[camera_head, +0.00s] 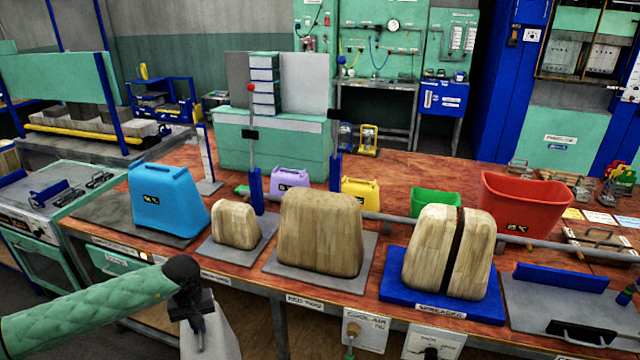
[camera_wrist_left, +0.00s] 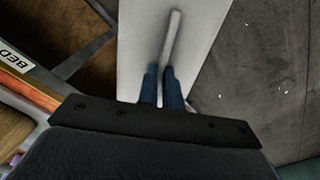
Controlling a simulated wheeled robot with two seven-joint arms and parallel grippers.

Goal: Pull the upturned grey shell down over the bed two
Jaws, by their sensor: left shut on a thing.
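The grey shell (camera_head: 222,335) hangs in front of the bench at the bottom of the head view, only partly in frame. My left gripper (camera_head: 197,318) is shut on it. In the left wrist view the blue fingers (camera_wrist_left: 162,88) close on the bar-like handle of the pale grey shell (camera_wrist_left: 205,40). Bed two, labelled on the bench edge, carries a large wooden block (camera_head: 320,235) on a grey plate (camera_head: 345,284). The block is bare. The shell is left of and in front of it, apart from it. My right gripper is not seen.
A smaller wooden block (camera_head: 236,224) stands left of bed two. A blue shell (camera_head: 165,200) is farther left. A split wooden block (camera_head: 432,250) stands on a blue base to the right. A red bin (camera_head: 525,203) and a rail lie behind.

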